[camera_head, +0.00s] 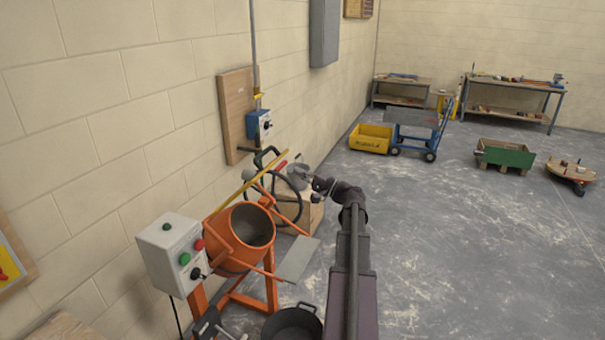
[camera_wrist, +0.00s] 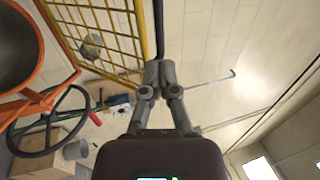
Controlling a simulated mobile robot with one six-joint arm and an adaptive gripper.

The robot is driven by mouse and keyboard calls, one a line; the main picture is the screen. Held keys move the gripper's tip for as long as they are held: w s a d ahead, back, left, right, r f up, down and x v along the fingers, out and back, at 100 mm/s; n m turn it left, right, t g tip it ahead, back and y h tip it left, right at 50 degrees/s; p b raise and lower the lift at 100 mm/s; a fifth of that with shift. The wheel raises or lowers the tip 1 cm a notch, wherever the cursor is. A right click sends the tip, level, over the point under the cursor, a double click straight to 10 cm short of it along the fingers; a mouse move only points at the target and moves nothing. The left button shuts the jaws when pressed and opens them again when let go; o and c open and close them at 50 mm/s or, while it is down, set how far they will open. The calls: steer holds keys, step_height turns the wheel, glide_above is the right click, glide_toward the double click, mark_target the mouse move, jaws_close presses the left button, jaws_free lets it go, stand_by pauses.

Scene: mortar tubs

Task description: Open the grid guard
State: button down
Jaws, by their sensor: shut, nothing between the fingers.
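The grid guard is a yellow wire grid (camera_wrist: 103,35) at the upper left of the wrist view. In the head view the guard (camera_head: 238,189) shows nearly edge-on as a slanted yellow line, rising from beside the orange mixer drum (camera_head: 238,238). The drum mouth is uncovered in that view. My gripper (camera_head: 297,171) is near the guard's raised end. In the wrist view my gripper (camera_wrist: 159,68) is shut and empty, its fingertips close to the guard's edge and a black bar (camera_wrist: 159,25). I cannot tell whether they touch.
A grey control box (camera_head: 172,252) stands left of the drum. A black handwheel (camera_wrist: 48,122) is below the guard in the wrist view. A black tub (camera_head: 292,323) sits on the floor. A blue switch box (camera_head: 259,126) is on the wall.

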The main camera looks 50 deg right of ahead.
mark_target(264, 155)
steer(key=p+x, duration=0.2)
steer(key=x, duration=0.9)
steer(key=shift+w+p, duration=0.2)
steer(key=shift+p, duration=0.2)
steer(key=shift+r, duration=0.15)
